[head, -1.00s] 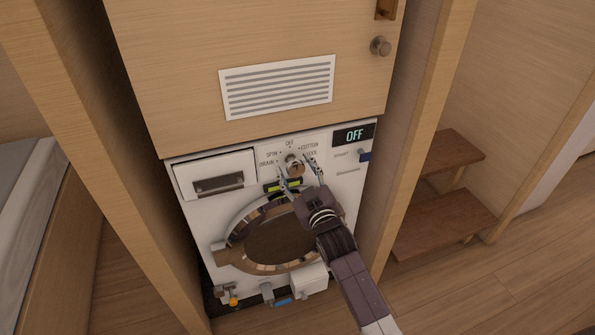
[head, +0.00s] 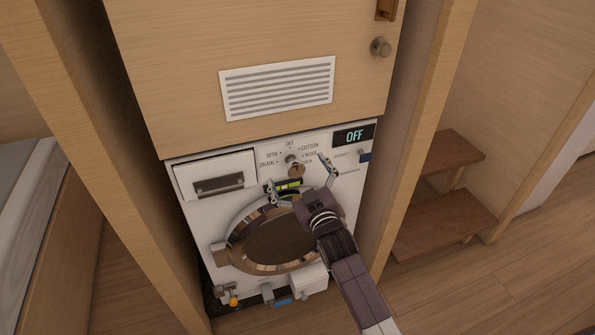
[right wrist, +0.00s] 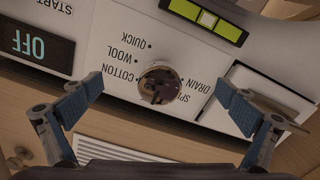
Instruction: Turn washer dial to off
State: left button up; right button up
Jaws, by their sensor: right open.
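The washer dial (head: 292,159) is a small round metallic knob on the white panel, ringed by labels such as OFF, SPIN, DRAIN, COTTON and WOOL. It also shows in the right wrist view (right wrist: 160,85), upside down; I cannot tell which mark it points at. The display (head: 354,136) reads OFF, also in the right wrist view (right wrist: 37,45). My right gripper (head: 300,179) is open and empty in front of the panel. In the right wrist view its fingers (right wrist: 163,102) stand wide apart, one each side of the dial, apart from it. My left gripper is not in view.
A yellow-green level (head: 288,185) sits just below the dial. The round washer door (head: 280,240) is below that, a drawer (head: 215,178) to the left and a blue-ended start control (head: 364,155) to the right. Wooden posts flank the washer closely; a vented cabinet (head: 180,70) is above.

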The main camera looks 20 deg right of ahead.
aim_at(297, 171)
jog(key=s+p, duration=0.2)
jog(key=s, duration=0.2)
jog(key=shift+s+d+r, duration=0.1)
jog(key=shift+s+r, duration=0.05)
jog(key=shift+s, duration=0.1)
jog(key=shift+s+p, duration=0.6)
jog(key=shift+s, duration=0.5)
jog(key=shift+f, duration=0.2)
